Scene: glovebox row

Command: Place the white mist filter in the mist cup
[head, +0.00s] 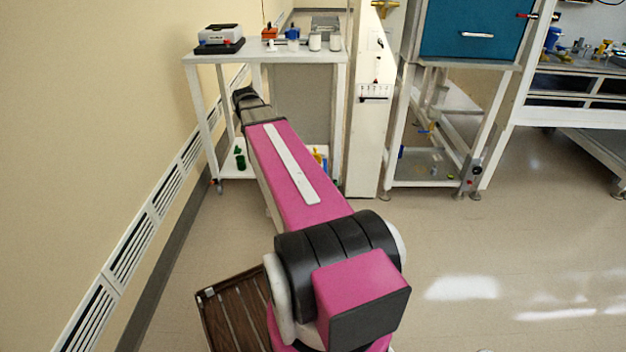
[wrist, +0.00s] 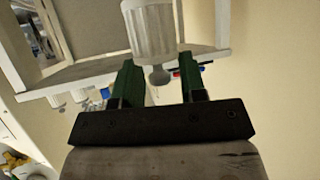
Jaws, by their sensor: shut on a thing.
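My gripper (wrist: 160,72) has dark green fingers and is shut on a white, ribbed, cylindrical piece with a grey rounded end, which I take for the white mist filter (wrist: 151,32). The piece sits at the fingertips and extends past them to the top of the wrist view. The exact contact is hard to see. In the head view my gripper (head: 243,96) is a small dark shape in front of the white table; the filter cannot be made out there. I cannot tell which thing is the mist cup.
The white table (head: 190,58) carries a balance-like device (head: 220,37), an orange item (head: 269,33), a blue item (head: 292,35) and two white jars (head: 315,41). A green object (head: 240,157) is on its lower shelf. A wall stands left; a white post (head: 372,130) stands right. Floor is open at right.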

